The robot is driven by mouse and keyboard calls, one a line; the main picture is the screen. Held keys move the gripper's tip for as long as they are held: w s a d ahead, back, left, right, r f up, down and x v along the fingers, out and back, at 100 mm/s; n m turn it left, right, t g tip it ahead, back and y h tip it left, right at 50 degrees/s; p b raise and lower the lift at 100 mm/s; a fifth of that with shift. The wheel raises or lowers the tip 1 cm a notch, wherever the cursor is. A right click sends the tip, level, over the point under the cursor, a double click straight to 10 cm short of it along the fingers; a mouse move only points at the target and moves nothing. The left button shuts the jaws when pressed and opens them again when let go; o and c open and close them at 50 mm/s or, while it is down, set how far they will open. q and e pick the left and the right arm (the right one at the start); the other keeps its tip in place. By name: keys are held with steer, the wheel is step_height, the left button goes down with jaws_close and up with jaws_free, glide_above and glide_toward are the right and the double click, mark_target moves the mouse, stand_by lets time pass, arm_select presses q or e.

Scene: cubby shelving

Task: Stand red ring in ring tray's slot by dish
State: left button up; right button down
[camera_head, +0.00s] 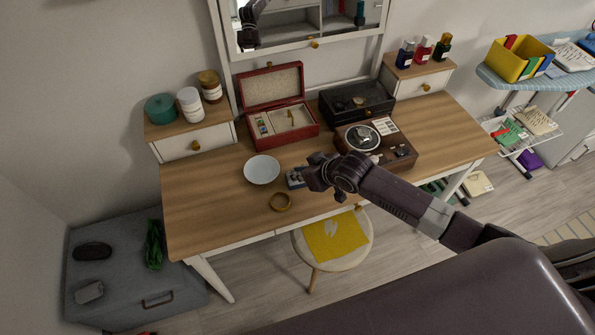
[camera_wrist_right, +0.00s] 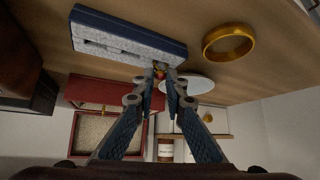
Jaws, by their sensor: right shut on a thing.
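The ring tray (camera_head: 296,178) is a small blue block with a slotted pale grey top; it lies on the desk between the white dish (camera_head: 262,170) and my right gripper (camera_head: 311,172). In the right wrist view the tray (camera_wrist_right: 125,37) shows dark slots in its top, and the dish (camera_wrist_right: 187,83) is partly behind the fingers. My right gripper (camera_wrist_right: 161,72) is shut on a tiny gold and reddish thing, apparently the red ring (camera_wrist_right: 159,68), mostly hidden by the fingertips. The fingertips are close beside the tray; whether the ring touches it cannot be told. My left gripper is not in view.
A gold bangle (camera_head: 280,202) lies on the desk in front of the dish. An open red jewelry box (camera_head: 283,127), a black box (camera_head: 356,101) and a brown case (camera_head: 400,150) stand behind. The desk's left front is clear. A stool (camera_head: 333,240) stands in front.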

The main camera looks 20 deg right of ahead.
steer(key=c, duration=1.9)
jaws_free()
steer(key=v, duration=1.2)
steer(key=shift+s+f, duration=0.1)
